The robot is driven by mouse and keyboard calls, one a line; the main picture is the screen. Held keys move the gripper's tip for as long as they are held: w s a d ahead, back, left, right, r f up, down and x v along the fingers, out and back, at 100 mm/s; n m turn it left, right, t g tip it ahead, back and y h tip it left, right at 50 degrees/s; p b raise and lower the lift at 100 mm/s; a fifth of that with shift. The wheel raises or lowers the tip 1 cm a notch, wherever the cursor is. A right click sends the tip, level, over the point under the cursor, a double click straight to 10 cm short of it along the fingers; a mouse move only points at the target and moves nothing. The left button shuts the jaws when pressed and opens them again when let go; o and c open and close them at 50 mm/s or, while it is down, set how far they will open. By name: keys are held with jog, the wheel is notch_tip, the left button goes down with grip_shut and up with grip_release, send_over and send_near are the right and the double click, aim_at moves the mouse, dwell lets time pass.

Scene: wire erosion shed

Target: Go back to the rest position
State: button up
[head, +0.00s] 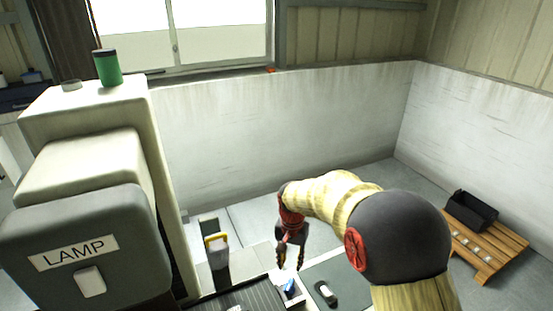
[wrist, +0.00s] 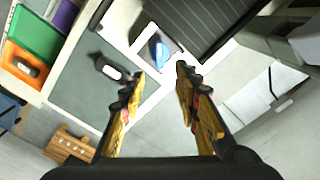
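My gripper (head: 291,256) hangs from my arm near the middle of the head view, above the work surface. In the wrist view my gripper (wrist: 158,80) has its two yellow and black fingers apart, with nothing between the tips. A dark object with a white part (wrist: 111,71) lies on a grey-green mat (wrist: 75,85) left of the fingers. It also shows in the head view (head: 325,292).
A grey box marked LAMP (head: 85,250) stands at the left, by a pale cabinet carrying a green can (head: 107,67). A wooden pallet (head: 500,252) with a black bin (head: 471,211) is at the right. A ribbed dark panel (wrist: 195,20) borders the tray. Pale walls (head: 290,125) enclose the back.

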jog(key=s+d+r+n+t+b, duration=0.1)
jog(key=s+d+r+t+b, duration=0.1)
jog(key=s, duration=0.7)
jog(key=s+d+r+n+t+b, duration=0.1)
jog(key=s+d+r+b, duration=0.4)
jog(key=s, duration=0.5)
jog(key=s+d+r+n+t+b, duration=0.2)
jog(key=s+d+r+b, duration=0.1)
jog(key=s, duration=0.7)
jog(key=shift+d+r+n+t, duration=0.3)
jog(key=shift+d+r, duration=0.45)
jog(key=shift+d, duration=0.25)
jog(key=shift+s+a, duration=0.1)
jog(key=shift+s, duration=0.05)
